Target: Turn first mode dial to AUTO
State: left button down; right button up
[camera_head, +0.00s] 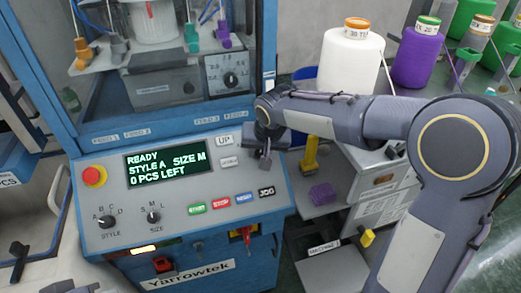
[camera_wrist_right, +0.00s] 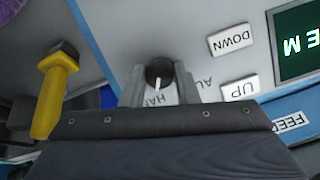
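The mode dial is a small black knob (camera_wrist_right: 158,72) with a white pointer line, seen in the right wrist view. The pointer aims down in that picture, toward a partly covered label starting "HA"; a label starting "AU" lies to the right. My right gripper (camera_wrist_right: 159,84) has one finger on each side of the knob, with the tips very near its sides. Contact cannot be made out. In the head view my right gripper (camera_head: 264,155) is at the right edge of the control panel (camera_head: 185,225) and hides the dial. My left gripper is not in view.
The panel also carries a screen (camera_head: 167,163), a red button (camera_head: 93,176), UP (camera_head: 225,140) and further buttons, a STYLE dial (camera_head: 106,221) and a SIZE dial (camera_head: 153,217). A yellow-handled tool (camera_head: 310,155) and a purple knitted piece (camera_head: 322,194) are to the right.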

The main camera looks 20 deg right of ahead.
jog(key=c, duration=0.4)
jog(key=n, duration=0.3)
jog(key=n+h+b, duration=0.1)
jog(key=n, duration=0.1)
jog(key=shift+a+f+n+h, duration=0.1)
jog(key=shift+a+n+h, duration=0.05)
jog(key=shift+n+h, duration=0.2)
jog(key=n+t+h+b, duration=0.1)
jog(key=n, duration=0.4)
jog(key=shift+s, duration=0.1)
jog(key=shift+n+b, duration=0.3)
jog(key=shift+n, duration=0.05)
jog(key=o, duration=1)
